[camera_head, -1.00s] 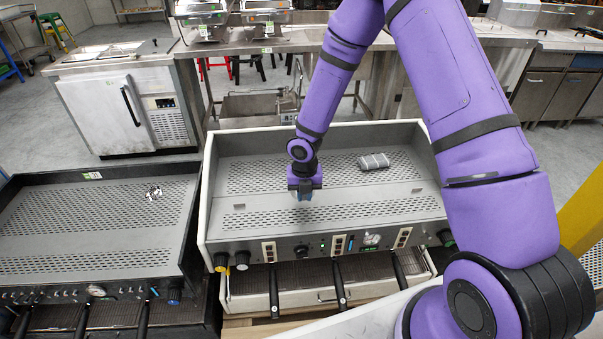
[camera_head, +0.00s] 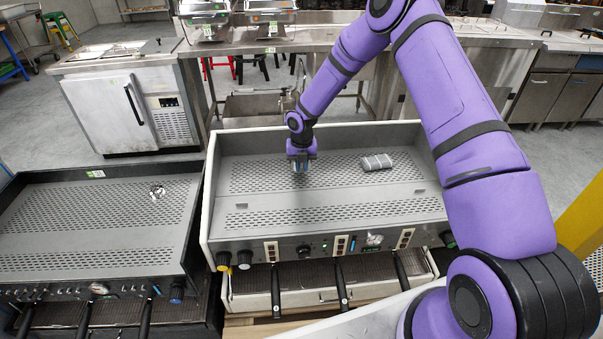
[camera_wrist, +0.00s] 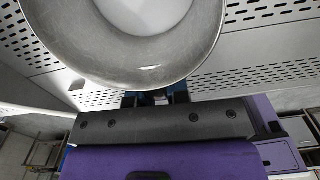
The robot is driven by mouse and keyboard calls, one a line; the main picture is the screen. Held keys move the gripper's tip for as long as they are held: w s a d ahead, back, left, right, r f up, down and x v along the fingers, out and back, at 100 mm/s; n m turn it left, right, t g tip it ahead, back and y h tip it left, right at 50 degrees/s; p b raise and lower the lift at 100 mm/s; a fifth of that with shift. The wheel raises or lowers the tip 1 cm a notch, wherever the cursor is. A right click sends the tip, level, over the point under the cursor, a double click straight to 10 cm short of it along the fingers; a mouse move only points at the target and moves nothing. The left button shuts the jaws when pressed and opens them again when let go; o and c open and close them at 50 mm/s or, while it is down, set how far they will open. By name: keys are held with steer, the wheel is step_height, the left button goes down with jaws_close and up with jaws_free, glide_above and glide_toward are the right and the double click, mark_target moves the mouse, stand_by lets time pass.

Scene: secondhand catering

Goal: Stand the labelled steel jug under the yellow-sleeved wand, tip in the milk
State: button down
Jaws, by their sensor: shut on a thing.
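My gripper (camera_head: 301,166) is above the rear half of the perforated top of the white-sided espresso machine (camera_head: 400,203), pointing down. In the wrist view, the gripper (camera_wrist: 156,98) is shut at the near side of a round steel jug (camera_wrist: 150,76), whose wide rim fills the upper middle. White milk (camera_wrist: 146,12) shows inside the jug. The jug's label is not visible. In the head view the jug is mostly hidden by the gripper. A yellow piece (camera_head: 223,258) shows at the left of the machine's front; the wand below it cannot be made out.
A folded grey cloth (camera_head: 376,162) lies on the machine top, right of my gripper. A dark second machine (camera_head: 100,225) stands at left with a small shiny object (camera_head: 157,192) on top. Black portafilter handles (camera_head: 340,285) stick out in front. A raised rim edges the machine top.

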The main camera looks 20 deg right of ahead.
steer(key=shift+s+f, duration=0.1)
steer(key=shift+f, duration=1.55)
steer(key=shift+f, duration=0.1)
steer(key=c, duration=1.1)
jaws_free()
